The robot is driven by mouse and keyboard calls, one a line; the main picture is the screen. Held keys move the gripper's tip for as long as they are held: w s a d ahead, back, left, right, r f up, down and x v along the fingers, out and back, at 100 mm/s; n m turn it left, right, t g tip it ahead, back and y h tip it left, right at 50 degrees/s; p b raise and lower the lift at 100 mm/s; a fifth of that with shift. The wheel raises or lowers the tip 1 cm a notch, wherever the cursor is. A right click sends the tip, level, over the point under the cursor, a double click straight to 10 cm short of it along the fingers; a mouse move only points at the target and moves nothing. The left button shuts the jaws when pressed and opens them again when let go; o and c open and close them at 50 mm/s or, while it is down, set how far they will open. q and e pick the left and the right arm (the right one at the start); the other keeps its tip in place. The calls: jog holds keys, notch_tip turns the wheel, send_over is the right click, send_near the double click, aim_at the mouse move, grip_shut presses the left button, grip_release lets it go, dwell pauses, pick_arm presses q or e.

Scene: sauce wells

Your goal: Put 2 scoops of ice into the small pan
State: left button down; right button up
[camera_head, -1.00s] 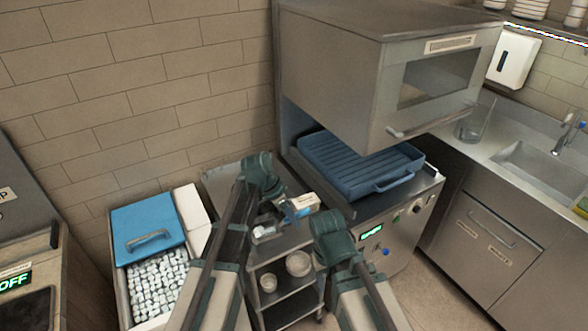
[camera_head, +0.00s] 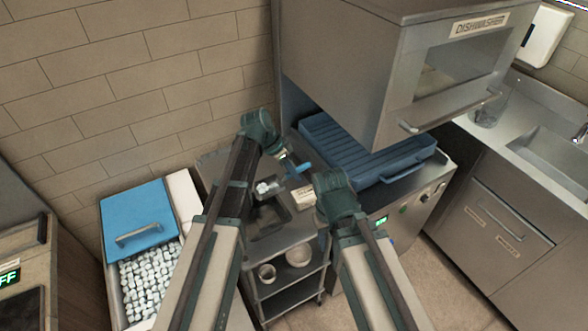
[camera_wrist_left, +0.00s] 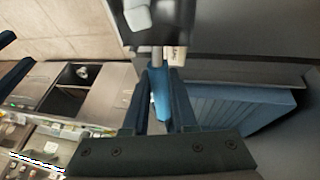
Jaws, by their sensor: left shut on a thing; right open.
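My left gripper (camera_head: 284,157) is shut on the blue handle of the scoop (camera_head: 300,168). In the left wrist view the handle (camera_wrist_left: 160,95) runs between the fingers, and pale ice (camera_wrist_left: 138,16) shows in the dark scoop bowl. In the head view this ice (camera_head: 267,187) is above the cart top, near the far side of a dark rectangular small pan (camera_head: 270,218). The pan is partly covered by my left arm, and its contents are unclear. My right gripper (camera_head: 318,182) is open near the cart's right side, its fingers mostly hidden by its wrist.
An ice bin (camera_head: 112,275) with a blue lid (camera_head: 136,219) and many cubes stands at left. The cart (camera_head: 285,243) has lower shelves with round containers (camera_head: 298,256). A blue rack (camera_head: 365,155) sits under the dishwasher hood (camera_head: 395,75), close to the right of my grippers.

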pick_arm(q)
jog(key=shift+s+a+r+t+h+b, duration=0.15)
jog(key=shift+s+a+t+h+b, duration=0.3)
jog(key=shift+h, duration=0.15)
jog(key=s+a+r+t+h+b, duration=0.1)
jog(key=h, duration=0.1)
jog(key=a+r+t+h+b, duration=0.1)
jog(key=r+h+b, duration=0.1)
jog(key=s+a+r+t+h+b, duration=0.1)
jog(key=a+h+b, duration=0.1)
jog(key=shift+s+a+r+m, duration=0.1)
jog(key=shift+s+r+m, duration=0.2)
jog(key=shift+r+m, duration=0.1)
jog(key=shift+s+a+r+t+h+b, duration=0.25)
jog(key=shift+a+r+t+h+b, duration=0.15)
jog(key=shift+r+h+b, duration=0.1)
jog(key=shift+s+a+r+t+h+b, duration=0.25)
jog(key=shift+a+r+h+b, duration=0.15)
jog(key=shift+r+b, duration=0.1)
